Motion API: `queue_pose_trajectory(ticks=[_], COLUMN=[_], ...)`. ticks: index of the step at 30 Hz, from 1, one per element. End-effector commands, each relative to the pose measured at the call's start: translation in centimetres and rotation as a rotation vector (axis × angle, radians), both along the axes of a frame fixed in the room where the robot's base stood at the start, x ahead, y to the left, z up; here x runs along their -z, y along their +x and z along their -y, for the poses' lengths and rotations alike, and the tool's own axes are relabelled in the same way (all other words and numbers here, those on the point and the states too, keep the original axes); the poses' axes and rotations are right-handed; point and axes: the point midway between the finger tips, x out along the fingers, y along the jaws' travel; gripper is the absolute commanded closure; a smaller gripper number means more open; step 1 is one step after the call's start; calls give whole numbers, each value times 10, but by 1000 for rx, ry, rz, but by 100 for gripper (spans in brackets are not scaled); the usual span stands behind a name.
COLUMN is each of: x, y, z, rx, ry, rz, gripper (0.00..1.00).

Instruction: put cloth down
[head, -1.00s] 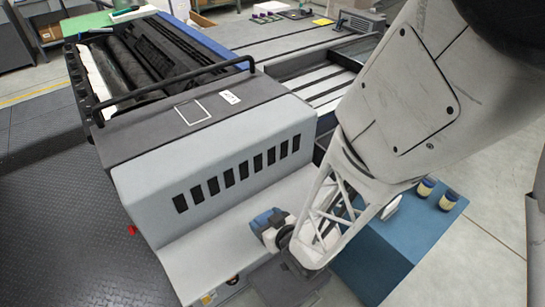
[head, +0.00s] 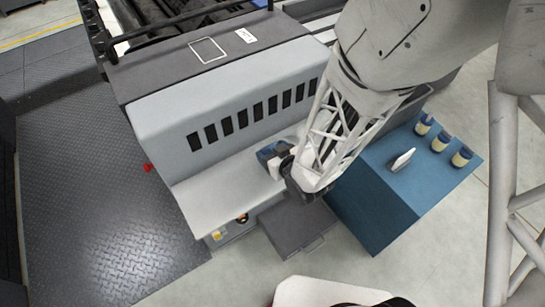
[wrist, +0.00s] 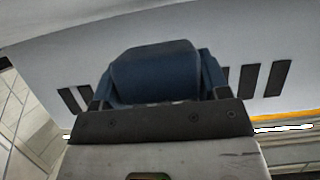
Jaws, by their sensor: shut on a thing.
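A blue cloth (head: 270,151) is held in my gripper (head: 276,154), just above the light grey ledge (head: 225,190) of the press in the head view. In the wrist view the cloth (wrist: 155,72) is a bunched dark blue bundle between the two fingers of my gripper (wrist: 155,85), which are shut on it. The vented grey press wall stands behind it. I cannot tell whether the cloth touches the ledge. My arm hides part of the ledge to its right.
A dark grey step (head: 297,226) is below the ledge. The ledge's left part is bare. Dark tread-plate flooring (head: 80,180) lies left.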

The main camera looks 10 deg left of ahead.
Motion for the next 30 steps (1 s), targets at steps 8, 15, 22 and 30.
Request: queue_pose_trajectory(ticks=[8, 15, 22, 30], x=[23, 29, 29, 32], y=[-1, 0, 0, 0], z=[0, 0, 0, 0], rx=[-1, 0, 0, 0], ry=[-2, -1, -1, 0], rz=[-2, 1, -1, 0], gripper=[58, 58, 58, 19])
